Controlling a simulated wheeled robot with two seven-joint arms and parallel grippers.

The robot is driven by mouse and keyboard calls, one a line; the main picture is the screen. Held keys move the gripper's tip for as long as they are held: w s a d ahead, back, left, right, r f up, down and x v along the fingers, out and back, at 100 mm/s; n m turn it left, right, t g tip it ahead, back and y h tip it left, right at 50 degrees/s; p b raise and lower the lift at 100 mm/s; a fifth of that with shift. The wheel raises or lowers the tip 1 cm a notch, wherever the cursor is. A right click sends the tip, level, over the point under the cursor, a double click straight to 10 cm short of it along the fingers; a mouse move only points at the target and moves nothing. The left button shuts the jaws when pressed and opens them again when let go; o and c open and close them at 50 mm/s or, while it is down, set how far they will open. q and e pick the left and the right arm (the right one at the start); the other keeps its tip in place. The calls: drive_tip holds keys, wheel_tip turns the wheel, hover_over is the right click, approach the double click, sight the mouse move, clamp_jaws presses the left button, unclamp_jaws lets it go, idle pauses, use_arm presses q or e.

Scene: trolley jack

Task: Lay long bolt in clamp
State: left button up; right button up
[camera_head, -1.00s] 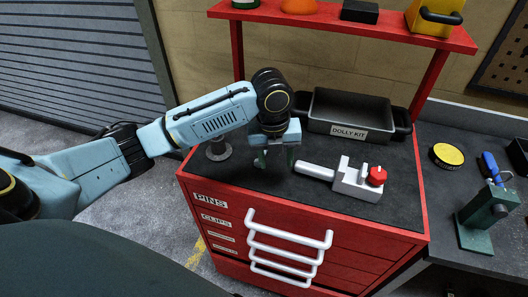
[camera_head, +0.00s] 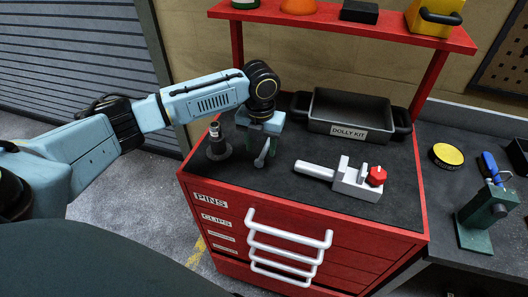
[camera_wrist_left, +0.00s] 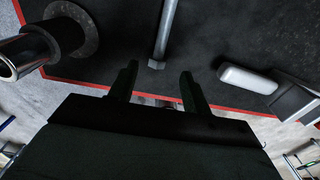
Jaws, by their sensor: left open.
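The long bolt (camera_head: 262,157) is a grey rod on the dark top of the red cart. In the left wrist view the long bolt (camera_wrist_left: 166,30) points away from me, its hex end nearest. My left gripper (camera_head: 262,145) is over the bolt's far part, hiding some of it. In the wrist view its two fingers (camera_wrist_left: 157,82) are open and apart, with nothing between them; the hex end shows just beyond the tips. The clamp (camera_head: 345,176), white-grey with a handle and red knob, lies to the right. Its handle (camera_wrist_left: 248,79) shows in the wrist view. My right gripper is not in view.
A dark upright post on a round base (camera_head: 217,148) stands left of the gripper. The dolly kit tray (camera_head: 348,112) is at the back. A red shelf (camera_head: 340,22) overhangs the cart. The front of the cart top (camera_head: 290,192) is clear.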

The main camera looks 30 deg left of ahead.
sight(260, 159)
use_arm(q)
wheel_tip(260, 159, down, 5)
drive_tip(key=shift+s+a+r, duration=0.1)
drive_tip(key=shift+s, duration=0.05)
clamp_jaws()
idle(0.4)
